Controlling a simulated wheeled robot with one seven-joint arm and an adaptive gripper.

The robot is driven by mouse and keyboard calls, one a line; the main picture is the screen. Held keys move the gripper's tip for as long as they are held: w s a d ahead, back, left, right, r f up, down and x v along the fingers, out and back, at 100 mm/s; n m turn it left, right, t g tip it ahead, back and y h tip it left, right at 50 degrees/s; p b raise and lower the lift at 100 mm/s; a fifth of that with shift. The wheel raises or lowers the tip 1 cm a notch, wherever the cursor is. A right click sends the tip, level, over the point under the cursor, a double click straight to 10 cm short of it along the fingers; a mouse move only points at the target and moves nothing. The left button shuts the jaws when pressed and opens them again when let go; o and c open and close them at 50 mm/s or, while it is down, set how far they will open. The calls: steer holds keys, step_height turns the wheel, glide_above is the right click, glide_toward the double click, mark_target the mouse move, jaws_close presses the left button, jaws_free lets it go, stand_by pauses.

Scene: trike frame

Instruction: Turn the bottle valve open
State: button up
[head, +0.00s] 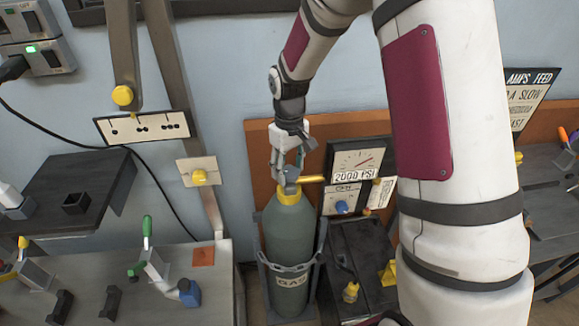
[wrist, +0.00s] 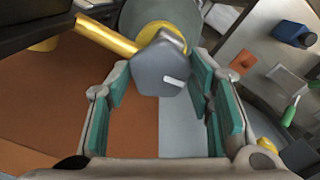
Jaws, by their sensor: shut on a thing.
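The gas bottle (head: 291,235) is a grey-green cylinder labelled GAS, standing upright in a dark holder. Its yellow neck (head: 292,206) carries a grey-blue valve knob (head: 292,186). In the wrist view the valve knob (wrist: 160,65) has a small white mark and sits between the fingertips. My gripper (head: 287,172) comes down from above and is shut on the valve knob. In the wrist view the teal pads of my gripper (wrist: 160,76) lie on either side of it. The finger contact is partly hidden in the head view.
A yellow pipe (head: 313,179) runs from the valve to a gauge panel (head: 356,160) reading 2000 PSI, close to the right of my gripper. An orange-brown board (head: 259,150) stands behind. A bench (head: 180,270) with clamps is at the left. My arm hides part of the right side.

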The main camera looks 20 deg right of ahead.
steer(key=n+p, duration=0.1)
steer(key=n, duration=0.3)
steer(key=shift+n, duration=0.3)
steer(key=n+p, duration=0.1)
steer(key=n, duration=0.2)
steer(key=shift+n, duration=0.3)
steer(key=n+p, duration=0.1)
steer(key=n, duration=0.3)
steer(key=shift+n+p, duration=0.4)
steer(key=shift+n, duration=1.6)
steer(key=o, duration=1.2)
steer(key=shift+c, duration=0.2)
